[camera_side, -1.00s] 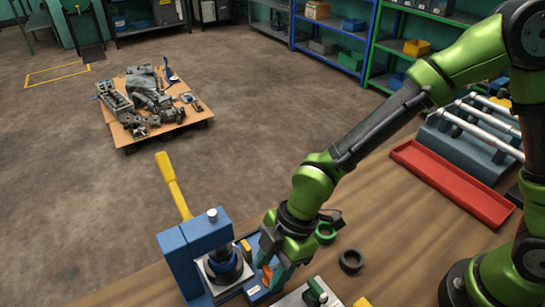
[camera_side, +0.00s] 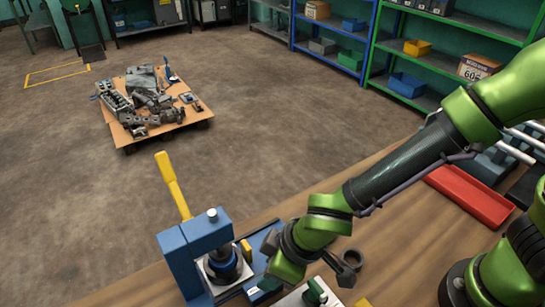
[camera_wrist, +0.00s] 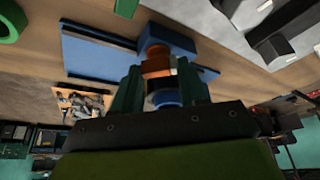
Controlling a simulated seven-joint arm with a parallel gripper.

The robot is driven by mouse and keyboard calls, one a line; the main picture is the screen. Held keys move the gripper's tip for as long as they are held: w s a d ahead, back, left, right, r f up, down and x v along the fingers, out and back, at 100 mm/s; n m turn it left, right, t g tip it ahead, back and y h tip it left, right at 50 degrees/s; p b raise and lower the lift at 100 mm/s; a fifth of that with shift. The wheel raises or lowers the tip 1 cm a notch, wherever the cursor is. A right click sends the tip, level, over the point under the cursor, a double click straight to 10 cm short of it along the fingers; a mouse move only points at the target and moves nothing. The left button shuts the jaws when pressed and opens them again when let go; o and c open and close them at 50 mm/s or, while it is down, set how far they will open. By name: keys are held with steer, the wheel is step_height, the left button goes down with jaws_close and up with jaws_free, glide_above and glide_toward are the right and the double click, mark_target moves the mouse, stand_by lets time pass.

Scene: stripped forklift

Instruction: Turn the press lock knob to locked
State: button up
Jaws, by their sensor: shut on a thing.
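The blue press (camera_side: 178,262) with its long yellow lever (camera_side: 172,186) stands at the bottom of the side view. My gripper (camera_side: 264,288) is low at the right of the press and hides the lock knob there. In the wrist view, my gripper (camera_wrist: 160,78) has its two dark green fingers closed on the sides of an orange-brown knob (camera_wrist: 157,67). Blue parts show above and below the orange band. A blue plate (camera_wrist: 100,56) lies behind the fingers. I cannot read the knob's lock position.
A red tray (camera_side: 470,195) is farther right. A low cart with engine parts (camera_side: 150,105) stands on the floor beyond the bench.

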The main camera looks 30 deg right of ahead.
steer(key=m, duration=0.2)
steer(key=m+h, duration=0.1)
steer(key=m, duration=0.1)
steer(key=shift+w+d+r+m+t+h, duration=0.1)
steer(key=shift+w+d+m+t+h, duration=0.1)
steer(key=shift+m+t+h, duration=0.15)
steer(key=shift+s+m+h, duration=0.1)
steer(key=shift+m+h, duration=0.45)
steer(key=shift+m, duration=1)
steer(key=shift+d+f, duration=0.1)
steer(key=shift+f, duration=0.1)
steer(key=o, duration=0.9)
steer(key=shift+s, duration=0.1)
steer(key=shift+a+r, duration=0.1)
steer(key=shift+a, duration=0.15)
steer(key=shift+s+r, duration=0.1)
steer(key=shift+r, duration=0.1)
steer(key=v, duration=1.6)
steer(key=shift+s, duration=0.2)
steer(key=shift+r, duration=0.1)
